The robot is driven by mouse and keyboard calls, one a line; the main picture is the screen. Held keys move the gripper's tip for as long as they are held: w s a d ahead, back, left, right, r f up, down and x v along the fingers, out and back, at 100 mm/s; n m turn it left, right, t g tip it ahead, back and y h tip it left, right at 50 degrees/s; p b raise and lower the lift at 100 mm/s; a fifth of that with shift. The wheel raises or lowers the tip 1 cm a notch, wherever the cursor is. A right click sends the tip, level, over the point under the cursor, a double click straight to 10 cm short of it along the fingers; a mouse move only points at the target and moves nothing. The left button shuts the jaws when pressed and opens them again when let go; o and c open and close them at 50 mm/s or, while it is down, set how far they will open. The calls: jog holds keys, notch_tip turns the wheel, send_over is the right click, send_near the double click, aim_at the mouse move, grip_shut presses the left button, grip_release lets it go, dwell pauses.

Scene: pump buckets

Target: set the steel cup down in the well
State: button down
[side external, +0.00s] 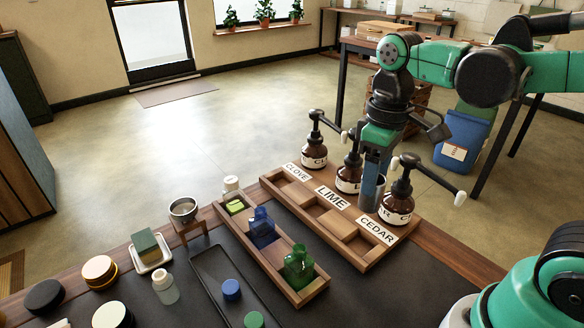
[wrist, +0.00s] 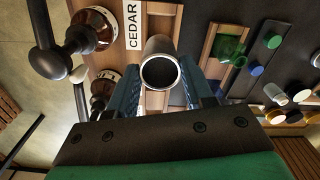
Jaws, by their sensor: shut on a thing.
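The steel cup (side external: 378,190) is a grey cylinder held upright between the fingers of my gripper (side external: 371,178). In the wrist view its round open mouth (wrist: 160,72) faces the camera, with my gripper (wrist: 163,88) shut on it from both sides. The cup hangs over the wooden pump rack (side external: 272,185), between the LIME pump bottle (side external: 348,178) and the CEDAR pump bottle (side external: 396,204). The rack has square recessed wells (side external: 338,224) in front of the bottles. I cannot tell whether the cup's base touches the rack.
The CLOVE pump bottle (side external: 314,153) stands at the rack's far end. The CEDAR bottle's spout sticks out close beside my gripper. A wooden tray (side external: 274,254) holds blue and green bottles. Jars, a sponge dish (side external: 150,258) and a black tray (side external: 212,281) lie leftward.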

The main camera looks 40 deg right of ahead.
aim_at(367, 212)
jog(key=shift+f, duration=3.75)
jog(key=shift+f, duration=0.85)
jog(key=shift+f, duration=0.4)
jog(key=shift+c, duration=1.3)
grip_release()
jog(key=shift+r, duration=3.5)
